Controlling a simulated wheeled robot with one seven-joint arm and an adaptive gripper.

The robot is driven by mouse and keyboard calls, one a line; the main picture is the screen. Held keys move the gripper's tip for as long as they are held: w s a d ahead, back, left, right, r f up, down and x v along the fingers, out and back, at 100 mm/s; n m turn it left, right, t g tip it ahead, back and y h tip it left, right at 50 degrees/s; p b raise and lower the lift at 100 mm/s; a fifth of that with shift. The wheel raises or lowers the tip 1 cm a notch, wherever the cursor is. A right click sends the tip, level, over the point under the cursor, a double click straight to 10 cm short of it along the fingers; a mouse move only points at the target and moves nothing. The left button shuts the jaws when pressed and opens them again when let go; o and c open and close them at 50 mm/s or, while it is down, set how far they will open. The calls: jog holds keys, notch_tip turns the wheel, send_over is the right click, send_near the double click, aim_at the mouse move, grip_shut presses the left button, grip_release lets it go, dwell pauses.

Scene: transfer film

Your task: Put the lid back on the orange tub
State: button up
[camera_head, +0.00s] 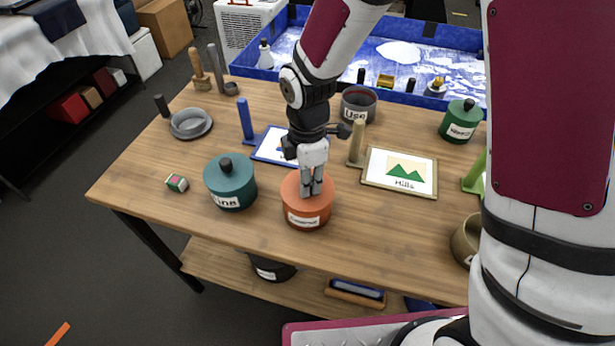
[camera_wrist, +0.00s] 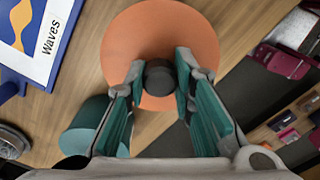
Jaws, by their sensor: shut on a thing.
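The orange tub (camera_head: 306,220) stands near the front middle of the table, its white label facing the front. An orange round lid (camera_head: 290,188) is over its mouth, level as far as I can see; I cannot make out a gap between lid and rim. In the wrist view the lid (camera_wrist: 135,40) fills the top middle and hides the tub below. My gripper (camera_head: 311,188) reaches down from above and is shut on the lid's dark knob (camera_wrist: 160,78), with one finger on each side.
A teal lidded tub (camera_head: 230,185) stands close on the left. A framed "Hills" picture (camera_head: 430,190) with a wooden post is on the right, and a blue-framed picture (camera_head: 262,152) is behind. An open grey tub (camera_head: 347,106) and a green lidded tub (camera_head: 460,122) stand farther back.

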dwell(0.9)
jog(key=o, duration=1)
jog(key=o, duration=0.5)
jog(key=shift+r+p, duration=1.4)
jog(key=shift+r, duration=2.05)
